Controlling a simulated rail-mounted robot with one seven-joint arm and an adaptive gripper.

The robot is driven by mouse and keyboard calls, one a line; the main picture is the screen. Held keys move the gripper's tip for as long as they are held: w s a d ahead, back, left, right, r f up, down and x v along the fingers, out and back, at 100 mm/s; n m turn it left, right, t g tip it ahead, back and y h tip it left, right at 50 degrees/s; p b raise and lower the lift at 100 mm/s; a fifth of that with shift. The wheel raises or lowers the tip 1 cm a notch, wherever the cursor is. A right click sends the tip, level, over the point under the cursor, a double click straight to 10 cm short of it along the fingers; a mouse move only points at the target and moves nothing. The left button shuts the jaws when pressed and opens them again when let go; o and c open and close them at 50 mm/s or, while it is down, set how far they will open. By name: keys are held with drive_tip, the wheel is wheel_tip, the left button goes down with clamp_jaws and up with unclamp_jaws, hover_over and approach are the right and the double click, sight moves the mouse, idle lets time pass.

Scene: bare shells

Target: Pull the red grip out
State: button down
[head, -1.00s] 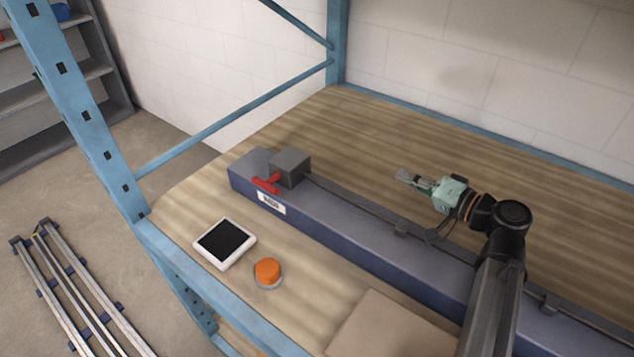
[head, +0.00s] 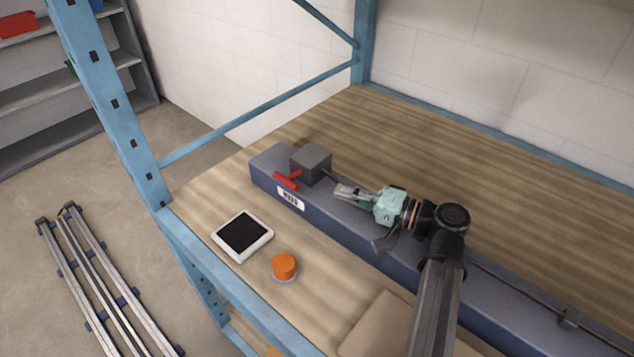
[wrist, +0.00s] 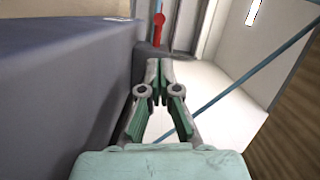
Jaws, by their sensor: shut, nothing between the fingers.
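The red grip (head: 286,181) is a short T-shaped handle at the near side of a small grey box (head: 311,163), on the left end of the long blue-grey beam (head: 385,235). In the wrist view the red grip (wrist: 159,20) shows at the top, ahead of the fingertips. My gripper (head: 338,190) is over the beam, to the right of the grip and apart from it. In the wrist view its fingers (wrist: 159,65) are together and empty.
A white tablet-like panel (head: 243,235) and an orange button (head: 284,266) are on the wooden bench in front of the beam. A tan board (head: 372,325) lies at the near edge. A blue rack post (head: 110,100) stands at left. The bench behind the beam is clear.

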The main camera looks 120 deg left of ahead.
sight(294, 176)
drive_tip(key=s+p, duration=0.1)
drive_tip(key=s, duration=0.1)
drive_tip(key=s+p, duration=0.1)
drive_tip(key=s, duration=0.2)
drive_tip(key=s+p, duration=0.1)
drive_tip(key=s, duration=0.2)
drive_tip(key=shift+d, duration=0.4)
drive_tip(key=shift+s+d+f, duration=0.1)
drive_tip(key=shift+s+f, duration=0.15)
drive_tip(key=shift+s, duration=0.6)
